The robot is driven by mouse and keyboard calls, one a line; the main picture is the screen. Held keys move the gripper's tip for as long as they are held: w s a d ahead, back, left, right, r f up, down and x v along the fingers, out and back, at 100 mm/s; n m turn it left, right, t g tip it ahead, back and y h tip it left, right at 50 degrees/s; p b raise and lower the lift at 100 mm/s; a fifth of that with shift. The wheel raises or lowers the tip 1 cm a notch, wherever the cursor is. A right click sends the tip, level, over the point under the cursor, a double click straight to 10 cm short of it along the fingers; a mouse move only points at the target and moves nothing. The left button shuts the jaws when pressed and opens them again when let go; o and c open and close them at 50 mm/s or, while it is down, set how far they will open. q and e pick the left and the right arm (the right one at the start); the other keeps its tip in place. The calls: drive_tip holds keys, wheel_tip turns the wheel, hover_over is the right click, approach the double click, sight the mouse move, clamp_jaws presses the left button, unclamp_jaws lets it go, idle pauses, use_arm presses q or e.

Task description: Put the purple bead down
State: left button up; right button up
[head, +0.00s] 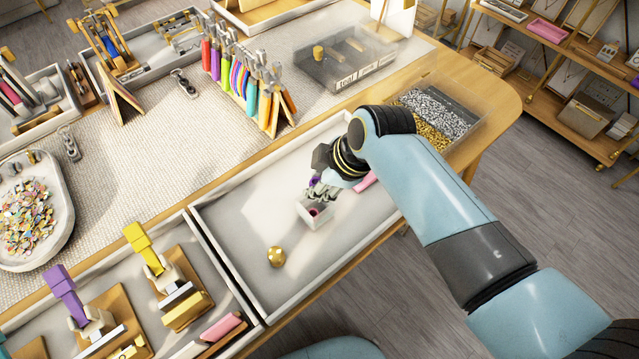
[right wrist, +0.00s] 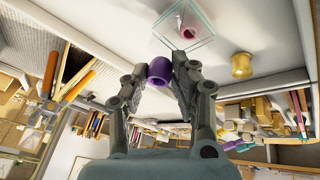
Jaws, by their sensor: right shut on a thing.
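The purple bead (right wrist: 160,71), a short ring-like cylinder, is held between the fingertips of my right gripper (right wrist: 166,66). In the head view a sliver of the purple bead (head: 314,181) shows at the fingertips of my right gripper (head: 321,188), the rest hidden by it. The gripper is over the pale tray (head: 228,228), close above a small clear box (head: 317,218). A pink bead (right wrist: 189,30) is inside the clear box. A gold bead (head: 277,256) stands in the tray, apart from the box. My left gripper is not in view.
A pink item (head: 366,181) lies in the tray beside my right arm. A rack of colourful pliers (head: 243,85) stands behind the tray. Wooden stands with yellow and purple handles (head: 140,240) fill the front left. The tray's floor around the gold bead is clear.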

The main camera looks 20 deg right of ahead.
drive_tip(key=shift+f+b, duration=0.45)
drive_tip(key=shift+f, duration=0.45)
drive_tip(key=shift+f, duration=0.65)
drive_tip(key=o, duration=0.6)
drive_tip(key=shift+s, duration=0.15)
drive_tip(key=shift+o, duration=0.2)
drive_tip(key=shift+f, duration=0.1)
